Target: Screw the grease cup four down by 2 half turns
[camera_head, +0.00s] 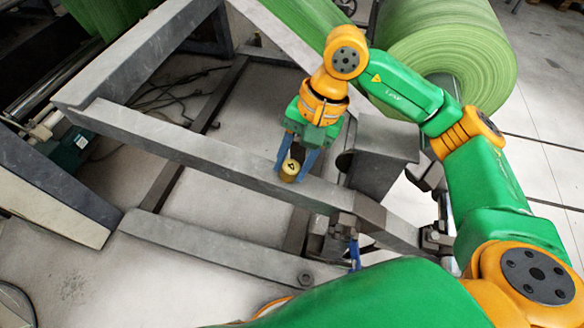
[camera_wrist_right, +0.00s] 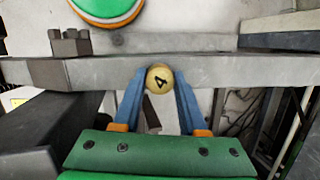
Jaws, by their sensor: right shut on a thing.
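The grease cup four (camera_head: 289,171) is a small round yellow cup with a dark mark on top. It sits on the grey frame beam (camera_head: 225,163) in the head view. In the right wrist view the cup (camera_wrist_right: 158,78) shows a black 4, tilted in the picture. My right gripper (camera_head: 292,168) comes down over the beam, with its two blue fingers on either side of the cup, shut on it. The thread under the cup is hidden. My left gripper is not in view.
A large green roll (camera_head: 440,50) stands behind my right arm. A grey block (camera_head: 380,160) and a bracket (camera_head: 358,212) stand on the frame right of the cup. A second, lower beam (camera_head: 215,247) runs in front. Cables lie on the floor behind.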

